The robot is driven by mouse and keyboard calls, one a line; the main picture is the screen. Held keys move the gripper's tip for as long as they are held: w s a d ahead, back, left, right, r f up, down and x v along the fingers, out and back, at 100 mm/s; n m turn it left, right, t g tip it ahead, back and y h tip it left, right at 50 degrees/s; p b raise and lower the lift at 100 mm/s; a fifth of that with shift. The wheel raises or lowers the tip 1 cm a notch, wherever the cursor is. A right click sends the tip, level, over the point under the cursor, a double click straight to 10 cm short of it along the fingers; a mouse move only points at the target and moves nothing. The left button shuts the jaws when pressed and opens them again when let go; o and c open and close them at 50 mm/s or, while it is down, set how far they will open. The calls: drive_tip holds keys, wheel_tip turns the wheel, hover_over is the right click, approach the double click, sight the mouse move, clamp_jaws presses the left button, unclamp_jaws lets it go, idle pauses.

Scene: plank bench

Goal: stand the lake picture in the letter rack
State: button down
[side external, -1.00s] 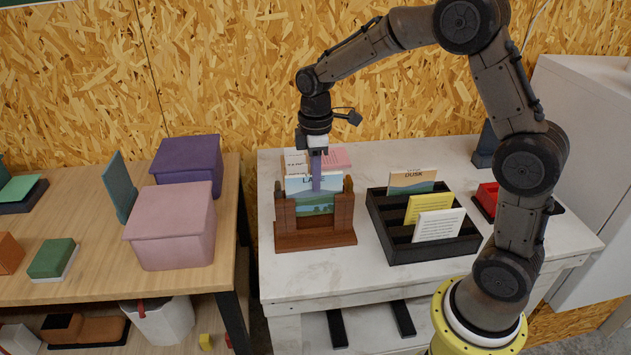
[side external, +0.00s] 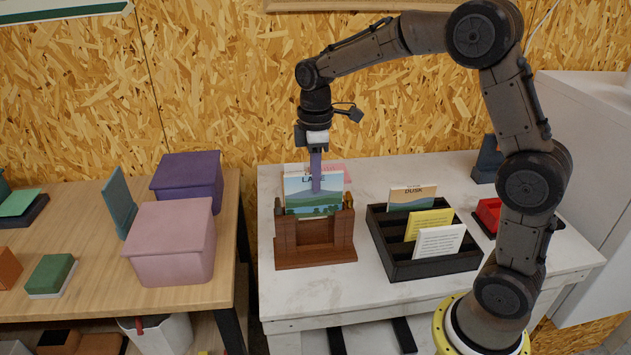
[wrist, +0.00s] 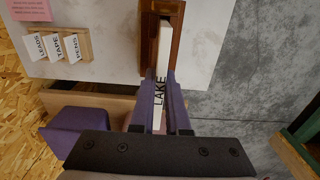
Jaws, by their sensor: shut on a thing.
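The lake picture (side external: 333,190) is an upright card with a blue sky, green hills and the word LAKE. My gripper (side external: 316,188) is shut on its upper part. The picture is at the wooden stand (side external: 315,254), its lower edge around the tops of the side posts. I cannot tell whether it is fully clear of them. In the wrist view the picture (wrist: 163,55) shows edge-on between my purple fingers, over the stand. The black slotted rack (side external: 435,267) stands to the right, holding a DUSK picture (side external: 412,197), a yellow card (side external: 430,224) and a white card (side external: 438,242).
Small LEADS, TAPE and PENS labels (wrist: 57,46) and a pink note (wrist: 28,10) lie behind the stand. A red-and-black item (side external: 489,212) is right of the rack. A pink box (side external: 170,245) and purple box (side external: 187,178) are on the left table. Bare white top separates stand and rack.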

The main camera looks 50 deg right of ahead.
drive_tip(key=shift+r, duration=1.7)
wheel_tip(320, 180, up, 11)
drive_tip(key=w+a+f+m, duration=0.3)
drive_tip(key=a+f+m, duration=0.1)
drive_tip(key=m, duration=0.5)
drive_tip(key=shift+f, duration=0.4)
